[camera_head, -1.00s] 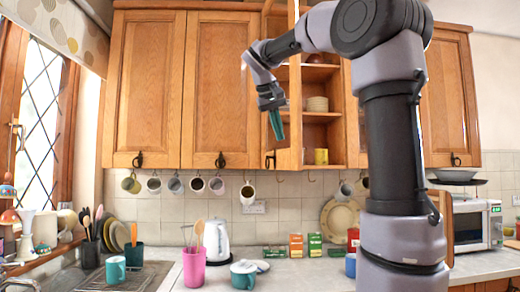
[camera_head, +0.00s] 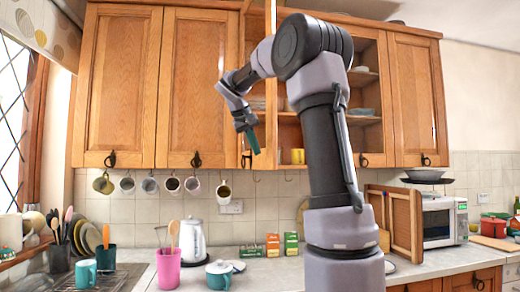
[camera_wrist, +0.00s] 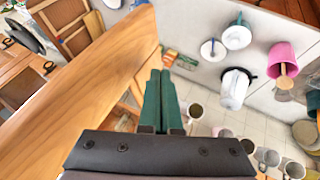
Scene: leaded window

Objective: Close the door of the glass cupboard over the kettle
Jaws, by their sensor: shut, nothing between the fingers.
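The glass cupboard's door (camera_head: 270,90) stands open, seen almost edge-on, with a dark ring handle (camera_head: 246,160) low at its left. Shelves with dishes show behind it. In the wrist view a broad wooden door frame (camera_wrist: 85,85) runs diagonally just left of my fingers. The white kettle (camera_head: 192,241) stands on the counter below; it also shows in the wrist view (camera_wrist: 235,88). My gripper (camera_head: 253,142) is shut and empty, its green fingers (camera_wrist: 160,75) pointing down by the door's lower part. I cannot tell whether they touch it.
Closed wooden cupboards (camera_head: 200,85) adjoin on the left, and another (camera_head: 412,95) on the right. Mugs (camera_head: 223,190) hang below. A pink utensil pot (camera_head: 168,268), a teal pot (camera_head: 219,275) and small boxes (camera_head: 272,245) stand on the counter. A microwave (camera_head: 438,222) is at right.

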